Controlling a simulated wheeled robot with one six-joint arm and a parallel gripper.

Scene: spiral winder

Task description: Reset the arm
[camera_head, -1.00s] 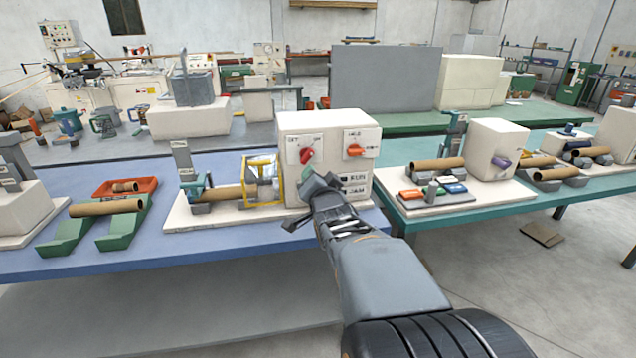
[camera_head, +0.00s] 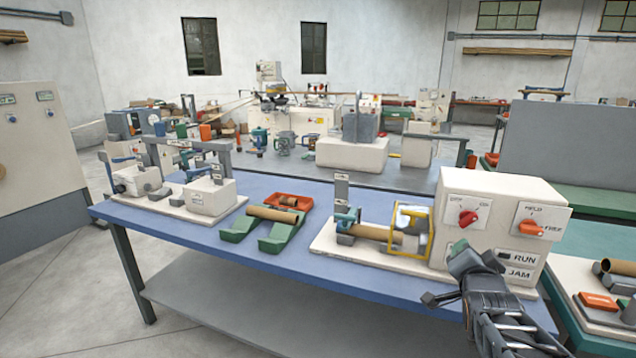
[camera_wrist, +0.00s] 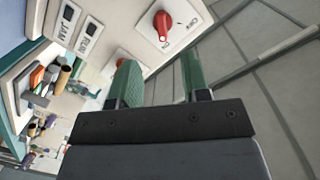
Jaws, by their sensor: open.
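My gripper (camera_head: 452,275) is in front of the lower left part of the white control box (camera_head: 480,206) of the winder, at the right of the blue table. In the wrist view its two green fingers (camera_wrist: 160,82) stand apart with nothing between them. The box carries a red knob (camera_head: 467,217), an orange-red knob (camera_head: 531,228) and the RUN (camera_head: 520,258) and JAM (camera_head: 517,272) labels. In the wrist view a red knob (camera_wrist: 162,24) shows beyond the fingers. A brown tube (camera_head: 368,231) lies on the winder, beside a yellow guard frame (camera_head: 399,222).
Green cradles (camera_head: 240,228) hold a brown tube (camera_head: 273,213), with a red tray (camera_head: 298,198) behind. Another white fixture (camera_head: 208,197) stands at the table's left end. A green table with a tube and blocks (camera_head: 599,301) is at the right. Floor at front left is clear.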

